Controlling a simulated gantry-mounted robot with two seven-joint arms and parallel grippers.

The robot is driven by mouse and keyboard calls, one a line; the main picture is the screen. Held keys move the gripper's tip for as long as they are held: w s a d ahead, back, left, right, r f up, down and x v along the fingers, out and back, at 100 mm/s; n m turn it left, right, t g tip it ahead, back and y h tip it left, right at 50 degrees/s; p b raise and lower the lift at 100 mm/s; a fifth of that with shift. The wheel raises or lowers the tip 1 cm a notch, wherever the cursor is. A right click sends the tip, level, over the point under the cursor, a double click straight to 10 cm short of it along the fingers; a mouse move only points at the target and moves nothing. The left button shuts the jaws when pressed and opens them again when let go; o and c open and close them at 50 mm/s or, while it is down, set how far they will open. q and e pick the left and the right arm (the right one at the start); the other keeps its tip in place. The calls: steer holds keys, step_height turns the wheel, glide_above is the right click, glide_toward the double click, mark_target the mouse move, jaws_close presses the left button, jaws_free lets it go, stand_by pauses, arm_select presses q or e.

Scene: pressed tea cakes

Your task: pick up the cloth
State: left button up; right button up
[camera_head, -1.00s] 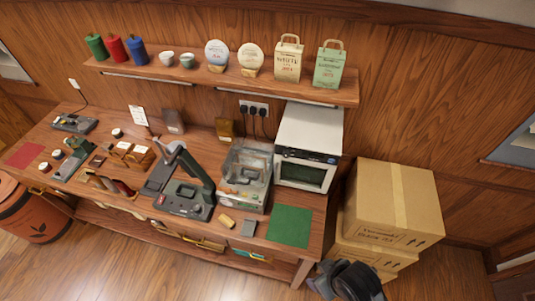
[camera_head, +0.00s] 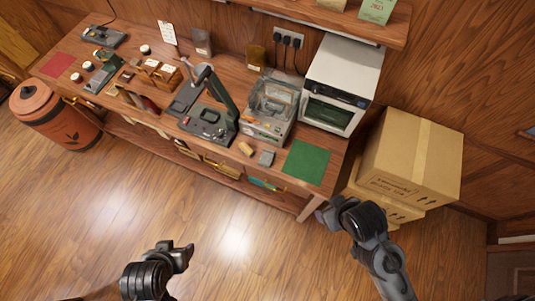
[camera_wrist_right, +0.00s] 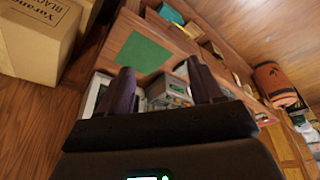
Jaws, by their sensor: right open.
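A small grey flat piece (camera_head: 266,158), perhaps the folded cloth, lies on the wooden bench beside a yellowish block (camera_head: 246,149). A flat green mat (camera_head: 306,162) lies to its right near the bench end; it also shows in the right wrist view (camera_wrist_right: 141,52). I cannot tell for certain which piece is the cloth. My right gripper (camera_wrist_right: 163,88) is open and empty, in front of the bench's right end; in the head view it is small and dark (camera_head: 323,214). My left gripper (camera_head: 190,250) is over the floor, away from the bench; its jaws are unclear.
A lever press (camera_head: 205,117), a clear-topped machine (camera_head: 270,108) and a white oven (camera_head: 340,85) stand on the bench. Cardboard boxes (camera_head: 412,155) stand right of it, close to my right arm. An orange bin (camera_head: 55,117) is at left. Floor in front is clear.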

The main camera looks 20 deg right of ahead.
steer(key=shift+a, duration=0.1)
stand_by(0.3)
steer(key=o, duration=0.4)
